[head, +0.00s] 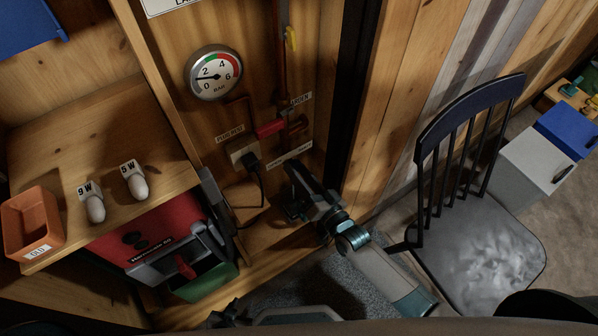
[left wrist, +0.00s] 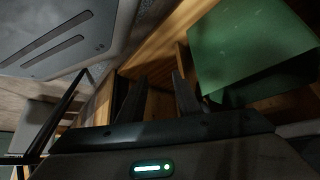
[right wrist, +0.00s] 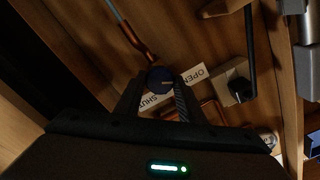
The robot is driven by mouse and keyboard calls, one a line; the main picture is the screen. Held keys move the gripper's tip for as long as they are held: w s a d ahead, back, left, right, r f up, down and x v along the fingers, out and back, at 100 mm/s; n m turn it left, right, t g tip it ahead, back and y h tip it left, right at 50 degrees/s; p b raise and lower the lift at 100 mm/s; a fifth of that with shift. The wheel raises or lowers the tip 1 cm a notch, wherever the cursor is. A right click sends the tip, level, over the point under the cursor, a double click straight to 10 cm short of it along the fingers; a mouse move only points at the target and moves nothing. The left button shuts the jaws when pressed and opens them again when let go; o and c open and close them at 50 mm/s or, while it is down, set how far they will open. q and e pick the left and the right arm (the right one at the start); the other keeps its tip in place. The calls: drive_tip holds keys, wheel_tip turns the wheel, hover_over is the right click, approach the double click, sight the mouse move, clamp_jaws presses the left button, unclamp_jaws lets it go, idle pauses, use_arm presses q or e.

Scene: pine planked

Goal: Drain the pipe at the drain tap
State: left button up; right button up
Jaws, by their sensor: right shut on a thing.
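The drain tap shows in the right wrist view as a round dark blue knob (right wrist: 160,79) at the end of a copper pipe (right wrist: 136,36). Labels reading OPEN (right wrist: 196,75) and SHUT (right wrist: 151,101) lie beside it on the wood. My right gripper (right wrist: 159,84) is shut on the knob, one finger on each side. In the head view my right gripper (head: 292,187) is low against the pipe panel and hides the knob. My left gripper (head: 228,314) is at the bottom edge of the head view. In the left wrist view its fingers (left wrist: 157,85) stand apart with nothing between them.
A socket with a black plug (head: 249,159) is left of my right gripper. A green box (left wrist: 250,48) is near my left gripper. A dark chair (head: 480,240) stands right.

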drive_tip(key=o, duration=0.8)
drive_tip(key=shift+f, duration=0.1)
drive_tip(key=shift+o, duration=1.2)
use_arm(q)
drive_tip(key=shift+w+f+g+b, duration=0.3)
drive_tip(key=shift+w+b, duration=0.4)
drive_tip(key=shift+b, duration=0.5)
use_arm(e)
drive_tip(key=v, duration=1.7)
drive_tip(key=shift+s, duration=0.2)
drive_tip(key=shift+d, duration=0.1)
